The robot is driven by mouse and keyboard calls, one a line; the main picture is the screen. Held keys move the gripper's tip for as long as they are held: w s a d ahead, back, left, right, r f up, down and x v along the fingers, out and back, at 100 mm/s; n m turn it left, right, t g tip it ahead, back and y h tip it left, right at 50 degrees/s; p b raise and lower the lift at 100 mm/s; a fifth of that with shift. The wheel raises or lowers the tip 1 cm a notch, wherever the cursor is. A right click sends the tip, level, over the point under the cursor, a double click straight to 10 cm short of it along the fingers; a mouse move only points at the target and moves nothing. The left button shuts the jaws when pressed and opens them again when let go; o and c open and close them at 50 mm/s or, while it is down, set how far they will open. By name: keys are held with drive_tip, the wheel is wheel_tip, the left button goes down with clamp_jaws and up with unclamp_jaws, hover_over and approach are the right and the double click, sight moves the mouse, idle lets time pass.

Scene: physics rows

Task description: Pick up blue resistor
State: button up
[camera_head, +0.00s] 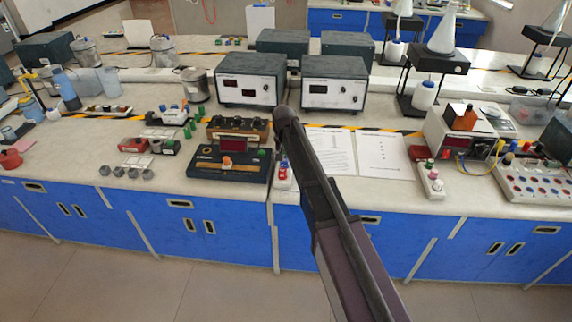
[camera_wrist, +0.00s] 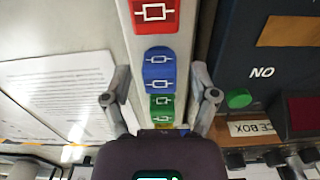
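The blue resistor (camera_wrist: 158,62) is a rounded blue block with a white resistor symbol. It lies on a white strip (camera_wrist: 117,20), between a red resistor block (camera_wrist: 154,14) and a green one (camera_wrist: 161,102). My gripper (camera_wrist: 160,76) is open and empty, its fingers apart on either side of the strip, with the blue block between their tips in the picture. I cannot tell the height of the fingertips above it. In the head view the strip's front end (camera_head: 284,181) shows with red and blue on it; my arm hides the rest and the gripper.
Printed sheets (camera_head: 385,155) lie right of the strip. A dark box with a red display (camera_head: 228,178) stands close on its left; it also shows in the wrist view (camera_wrist: 250,80). Two dark meters (camera_head: 334,85) stand behind.

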clamp_jaws()
drive_tip(key=shift+r, duration=0.1)
wheel_tip(320, 180, up, 10)
drive_tip(key=p, duration=1)
idle(1.1)
drive_tip(key=shift+s, duration=0.15)
